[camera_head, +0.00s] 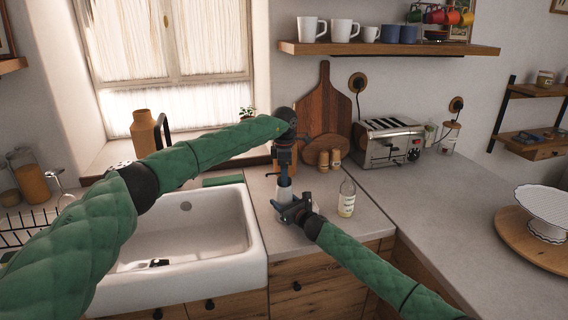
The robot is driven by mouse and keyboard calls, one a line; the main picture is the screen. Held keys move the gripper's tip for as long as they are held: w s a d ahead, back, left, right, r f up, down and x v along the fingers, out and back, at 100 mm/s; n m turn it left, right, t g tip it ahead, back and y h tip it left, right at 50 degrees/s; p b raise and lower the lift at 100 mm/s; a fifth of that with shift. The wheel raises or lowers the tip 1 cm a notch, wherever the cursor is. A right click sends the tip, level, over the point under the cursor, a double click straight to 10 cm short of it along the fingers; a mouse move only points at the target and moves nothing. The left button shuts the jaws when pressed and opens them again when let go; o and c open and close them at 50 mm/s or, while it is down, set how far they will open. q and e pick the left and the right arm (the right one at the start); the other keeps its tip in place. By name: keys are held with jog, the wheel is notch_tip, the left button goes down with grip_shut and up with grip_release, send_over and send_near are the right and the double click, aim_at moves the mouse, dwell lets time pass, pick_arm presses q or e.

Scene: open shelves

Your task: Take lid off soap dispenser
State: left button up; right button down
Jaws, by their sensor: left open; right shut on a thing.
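The soap dispenser (284,195) is a small pale, upright container on the counter between the sink and the toaster. My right gripper (290,208) comes in from the lower right and is shut on it, hiding much of its body. My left gripper (284,172) points down from above, right over the dispenser's top, with its jaws open. The lid is largely hidden by the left gripper; I cannot tell whether the fingers touch it.
A clear bottle with a pale label (347,199) stands close on the right. Behind are a toaster (390,143), two small wooden shakers (335,158) and cutting boards (323,105). The white sink (253,240) lies left. The right counter has free room before the cake stand (545,205).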

pick_arm(q)
jog(key=shift+f, duration=0.7)
jog(key=c, duration=1.2)
jog(key=shift+o, duration=0.2)
jog(key=shift+r, duration=1.15)
jog(key=shift+r, duration=2)
pick_arm(e)
jog(key=shift+c, duration=2)
grip_release()
